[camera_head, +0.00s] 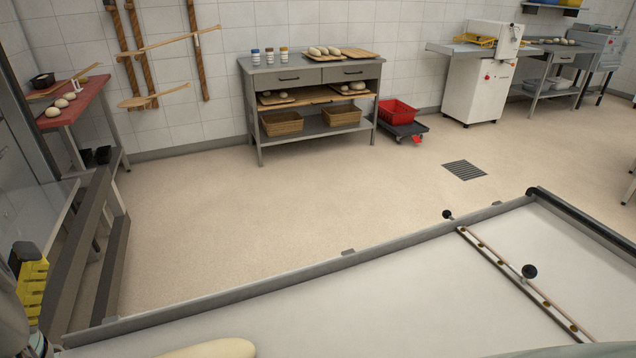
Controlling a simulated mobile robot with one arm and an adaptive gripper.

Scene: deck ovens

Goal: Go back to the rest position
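My gripper does not show in the head view, so its fingers and anything in them are hidden from me. A large pale loader surface (330,310) with a raised grey rim fills the bottom of the view. The rounded top of a pale dough loaf (212,349) shows at the bottom edge, mostly cut off. A yellow and black part (32,285) stands at the lower left edge; I cannot tell what it belongs to.
A grey worktable (310,75) with breads, jars and baskets stands against the back wall. A red crate (397,112) sits on a dolly beside it. A white machine (478,85) stands further right. A red-topped table (75,105) is at left. The beige floor (260,205) between is clear.

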